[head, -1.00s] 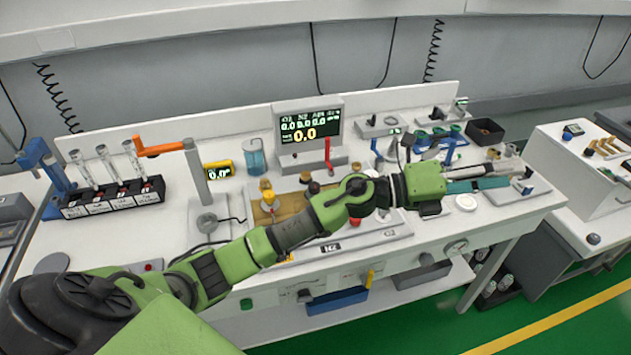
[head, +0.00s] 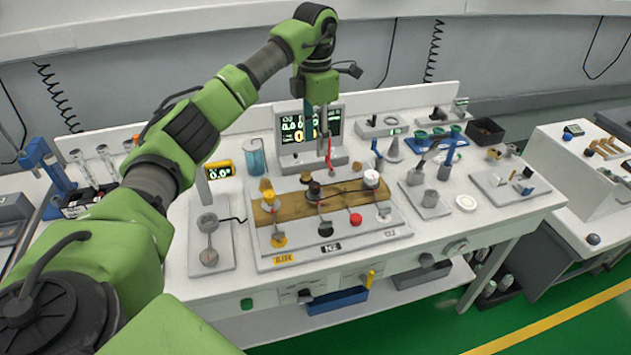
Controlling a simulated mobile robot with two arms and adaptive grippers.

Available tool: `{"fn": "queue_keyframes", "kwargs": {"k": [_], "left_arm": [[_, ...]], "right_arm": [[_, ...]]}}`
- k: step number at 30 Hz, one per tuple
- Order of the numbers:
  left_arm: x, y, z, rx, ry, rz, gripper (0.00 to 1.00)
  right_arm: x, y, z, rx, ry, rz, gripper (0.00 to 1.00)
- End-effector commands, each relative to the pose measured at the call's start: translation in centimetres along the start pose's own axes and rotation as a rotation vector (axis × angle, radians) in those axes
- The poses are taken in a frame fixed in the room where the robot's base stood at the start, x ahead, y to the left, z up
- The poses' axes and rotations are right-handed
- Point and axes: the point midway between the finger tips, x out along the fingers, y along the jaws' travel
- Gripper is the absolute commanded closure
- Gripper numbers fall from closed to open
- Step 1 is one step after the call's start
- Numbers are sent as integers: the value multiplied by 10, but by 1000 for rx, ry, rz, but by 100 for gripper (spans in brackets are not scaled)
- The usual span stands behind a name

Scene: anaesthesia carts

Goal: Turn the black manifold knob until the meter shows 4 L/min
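The manifold (head: 400,236) is a grey plate with a wooden strip, marked AIR, N2 and O2, in the middle of the bench. A dark, black-looking knob (head: 314,190) stands on its middle line, between a yellow knob (head: 266,196) and a white one (head: 371,178). The meter (head: 337,103) behind has a lit display with zeros at its left; my gripper hides part of it. My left gripper (head: 322,150) points down, above and behind the dark knob in the picture, apart from it. Its finger opening is unclear. My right gripper is out of view.
A red lever (head: 328,157) stands by the meter, close to my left fingertips. A beaker (head: 255,157) and a small yellow gauge (head: 219,170) stand left of the manifold. A red knob (head: 355,219) sits on the manifold. A blue rack (head: 437,135) stands right.

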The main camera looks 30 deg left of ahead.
Motion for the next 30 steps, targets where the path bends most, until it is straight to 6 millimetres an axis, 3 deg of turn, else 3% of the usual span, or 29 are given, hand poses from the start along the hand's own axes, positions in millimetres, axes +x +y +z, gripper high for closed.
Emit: {"fn": "queue_keyframes", "kwargs": {"k": [5, 18, 24, 30], "left_arm": [[20, 0, -2, 0, 6, -2, 62], [108, -2, -1, 1, 4, -3, 62], [131, -2, 0, 2, 1, -3, 62], [137, -1, 0, 2, 0, -1, 62]], "right_arm": [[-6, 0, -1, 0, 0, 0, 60], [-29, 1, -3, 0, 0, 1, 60], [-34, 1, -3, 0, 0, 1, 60], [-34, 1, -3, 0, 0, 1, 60]]}}
